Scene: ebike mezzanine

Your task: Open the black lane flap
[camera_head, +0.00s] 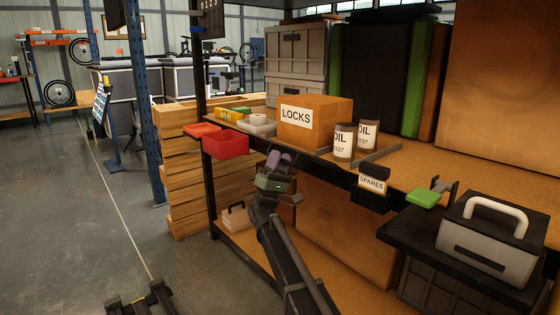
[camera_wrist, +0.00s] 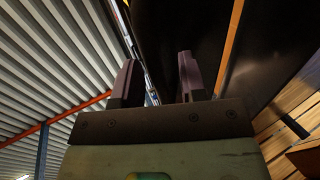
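A black panel with a SPARES label (camera_head: 370,199) hangs at the front edge of the shelf, right of the middle in the head view. It looks like the black lane flap, but I cannot be sure. My gripper (camera_head: 279,161) points upward in front of the shelf edge, below the LOCKS box and left of the panel, apart from it. In the wrist view my gripper (camera_wrist: 159,82) has its two fingers apart with nothing held between them. A large black surface (camera_wrist: 185,28) fills the area beyond the fingers; I cannot tell what it is.
The LOCKS box (camera_head: 315,122) and two OIL cans (camera_head: 344,142) stand on the shelf. A red bin (camera_head: 226,145) hangs at its left end. A grey toolbox (camera_head: 490,240) sits on a black platform at right, near a green block (camera_head: 423,198). The floor at left is mostly clear.

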